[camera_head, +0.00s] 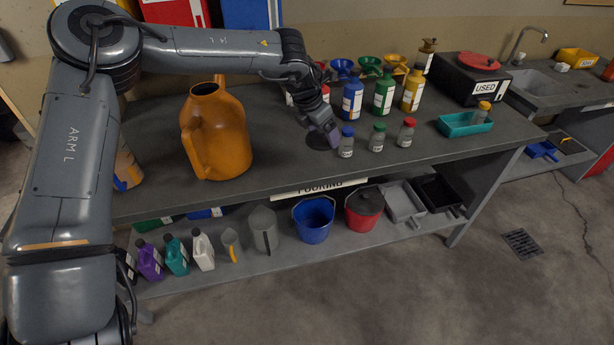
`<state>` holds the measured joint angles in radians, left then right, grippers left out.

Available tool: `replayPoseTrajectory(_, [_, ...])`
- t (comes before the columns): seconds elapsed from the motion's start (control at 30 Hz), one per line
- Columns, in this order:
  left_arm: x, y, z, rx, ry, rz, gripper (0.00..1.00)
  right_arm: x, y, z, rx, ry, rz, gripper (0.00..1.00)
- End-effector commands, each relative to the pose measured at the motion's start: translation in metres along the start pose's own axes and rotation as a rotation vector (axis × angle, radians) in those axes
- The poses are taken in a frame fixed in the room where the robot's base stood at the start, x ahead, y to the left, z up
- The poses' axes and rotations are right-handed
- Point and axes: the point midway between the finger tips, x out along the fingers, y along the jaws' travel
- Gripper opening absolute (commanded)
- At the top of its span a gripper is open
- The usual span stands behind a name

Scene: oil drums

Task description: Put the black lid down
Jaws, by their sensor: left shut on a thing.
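My left gripper (328,136) points down at the middle of the bench, just left of the small bottle with a blue cap (347,142). It is shut on the black lid (316,142), a dark disc partly hidden behind the fingers. The lid is at or just above the grey bench top; I cannot tell whether it touches. A large orange jug (222,135) stands upright to the left with its neck open. My right gripper is not in view.
Small bottles with green (377,138) and red (406,132) caps stand right of the gripper. Larger blue (352,98), green (383,94) and yellow (412,90) bottles stand behind. A teal tray (455,128) is further right. Bench (275,150) between jug and gripper is clear.

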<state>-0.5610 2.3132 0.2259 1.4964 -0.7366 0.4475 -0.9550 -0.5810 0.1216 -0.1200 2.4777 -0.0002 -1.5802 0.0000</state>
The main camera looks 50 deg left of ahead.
Motion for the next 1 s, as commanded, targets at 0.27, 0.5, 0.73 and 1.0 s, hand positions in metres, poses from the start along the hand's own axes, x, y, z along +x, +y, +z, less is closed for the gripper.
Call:
replayPoseTrajectory(0.27, [0.025, -0.001, -0.010, 0.007, 0.001, -0.003, 0.60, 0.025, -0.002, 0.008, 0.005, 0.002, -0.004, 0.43])
replayPoseTrajectory(0.5, [0.043, 0.034, -0.028, 0.003, 0.001, -0.004, 0.60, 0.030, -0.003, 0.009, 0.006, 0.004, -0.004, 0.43])
replayPoseTrajectory(0.73, [0.063, 0.078, -0.050, 0.004, 0.001, -0.004, 0.60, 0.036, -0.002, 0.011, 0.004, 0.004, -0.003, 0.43])
replayPoseTrajectory(1.0, [0.075, 0.105, -0.063, 0.008, 0.001, -0.003, 0.60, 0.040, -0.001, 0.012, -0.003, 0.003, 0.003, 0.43])
